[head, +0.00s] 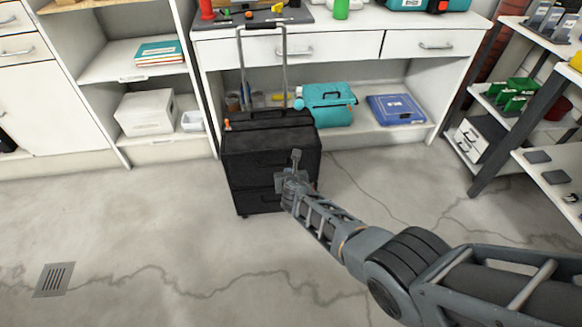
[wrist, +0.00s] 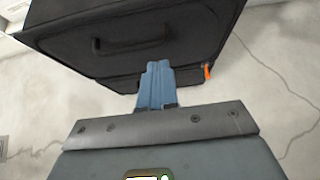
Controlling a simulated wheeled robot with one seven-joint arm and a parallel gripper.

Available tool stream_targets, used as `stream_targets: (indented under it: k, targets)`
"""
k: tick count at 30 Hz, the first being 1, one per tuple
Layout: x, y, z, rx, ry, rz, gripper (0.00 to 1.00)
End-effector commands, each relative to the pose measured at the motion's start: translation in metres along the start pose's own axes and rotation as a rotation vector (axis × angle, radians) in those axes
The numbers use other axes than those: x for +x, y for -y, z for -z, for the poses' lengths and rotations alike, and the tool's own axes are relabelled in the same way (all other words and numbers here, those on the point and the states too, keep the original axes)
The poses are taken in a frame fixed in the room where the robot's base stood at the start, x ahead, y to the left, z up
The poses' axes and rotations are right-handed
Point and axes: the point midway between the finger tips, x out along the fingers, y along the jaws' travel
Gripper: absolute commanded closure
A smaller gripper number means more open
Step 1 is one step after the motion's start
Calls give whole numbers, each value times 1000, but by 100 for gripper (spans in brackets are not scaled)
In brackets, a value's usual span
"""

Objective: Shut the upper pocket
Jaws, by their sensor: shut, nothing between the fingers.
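A black suitcase (head: 262,160) stands upright on the floor in front of the workbench, its telescopic handle (head: 284,65) raised. Its front has an upper and a lower section. An orange pull (head: 227,123) shows at the upper left of the front; whether the upper pocket gapes is too dark to tell. My gripper (head: 295,160) is in front of the suitcase's right half, below the upper edge. In the wrist view the fingers (wrist: 156,70) are together and empty, overlapping the black case (wrist: 180,45). A carry handle (wrist: 131,43) and an orange pull (wrist: 207,71) show near them; contact is unclear.
A white workbench (head: 350,45) with a lower shelf holding a teal case (head: 328,103) and a blue box (head: 396,109) stands behind. A dark-framed rack (head: 500,125) is at right. The floor left of the suitcase is clear apart from a drain grate (head: 53,279).

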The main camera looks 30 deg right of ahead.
Motion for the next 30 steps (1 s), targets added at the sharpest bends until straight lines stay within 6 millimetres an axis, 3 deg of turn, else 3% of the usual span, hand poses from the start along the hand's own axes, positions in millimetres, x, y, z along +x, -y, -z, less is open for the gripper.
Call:
stream_targets:
  k: [1,18,30]
  targets:
    - [-10,1,-13,3,5,1,100]
    - [-75,1,-37,3,4,0,100]
    - [-88,1,-40,2,3,0,100]
